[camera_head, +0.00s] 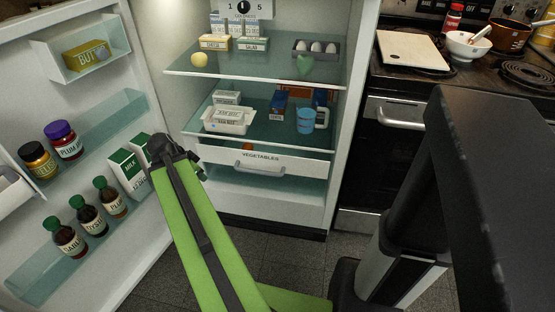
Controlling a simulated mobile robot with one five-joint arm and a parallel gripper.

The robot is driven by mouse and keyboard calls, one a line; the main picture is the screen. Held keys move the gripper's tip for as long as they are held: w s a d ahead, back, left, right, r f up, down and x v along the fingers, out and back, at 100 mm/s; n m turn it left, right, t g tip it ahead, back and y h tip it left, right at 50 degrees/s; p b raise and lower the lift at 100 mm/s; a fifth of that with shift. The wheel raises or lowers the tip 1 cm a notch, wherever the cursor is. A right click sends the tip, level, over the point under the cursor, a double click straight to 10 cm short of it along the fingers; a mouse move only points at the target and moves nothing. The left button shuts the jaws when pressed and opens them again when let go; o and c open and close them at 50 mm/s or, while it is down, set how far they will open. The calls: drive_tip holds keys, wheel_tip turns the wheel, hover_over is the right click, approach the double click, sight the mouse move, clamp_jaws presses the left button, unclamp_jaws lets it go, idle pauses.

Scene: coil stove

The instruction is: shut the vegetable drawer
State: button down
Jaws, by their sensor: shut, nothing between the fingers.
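The vegetable drawer (299,168) is the white front labelled "VEGETABLES" low in the open fridge, under the lower glass shelf. Its grey bar handle (260,172) faces me. A bit of something orange shows just above the front's top edge, so the drawer seems to stand out a little; how far, I cannot tell. My green arm reaches up from the bottom to a dark joint left of the drawer. Small parts of my arm beyond that joint overlap the drawer's left end. My fingertips do not show; they are hidden behind the arm or too small to make out.
The open fridge door (88,180) with jars, bottles and cartons stands at the left, close to my arm. Shelves above the drawer hold food boxes, eggs and a blue cup (305,121). The stove (395,140) is at right. Tiled floor (345,250) lies clear before the fridge.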

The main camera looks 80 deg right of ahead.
drive_tip(key=s+d+r+m+g+h, duration=0.1)
drive_tip(key=s+d+m+g, duration=0.1)
drive_tip(key=s+d+m, duration=0.6)
drive_tip(key=s+d+r+m+g, duration=0.1)
drive_tip(key=s+d+m, duration=0.3)
drive_tip(key=s, duration=0.9)
drive_tip(key=n+b, duration=0.1)
drive_tip(key=b, duration=0.7)
approach(288, 163)
drive_tip(key=x, duration=0.4)
drive_tip(key=shift+s+a+f, duration=0.2)
drive_tip(key=shift+s+a, duration=0.05)
drive_tip(key=shift+a, duration=0.1)
drive_tip(key=shift+d, duration=0.4)
drive_tip(key=d, duration=0.5)
drive_tip(key=shift+w+d+r, duration=0.1)
drive_tip(key=shift+w+d, duration=0.05)
drive_tip(key=shift+d, duration=0.05)
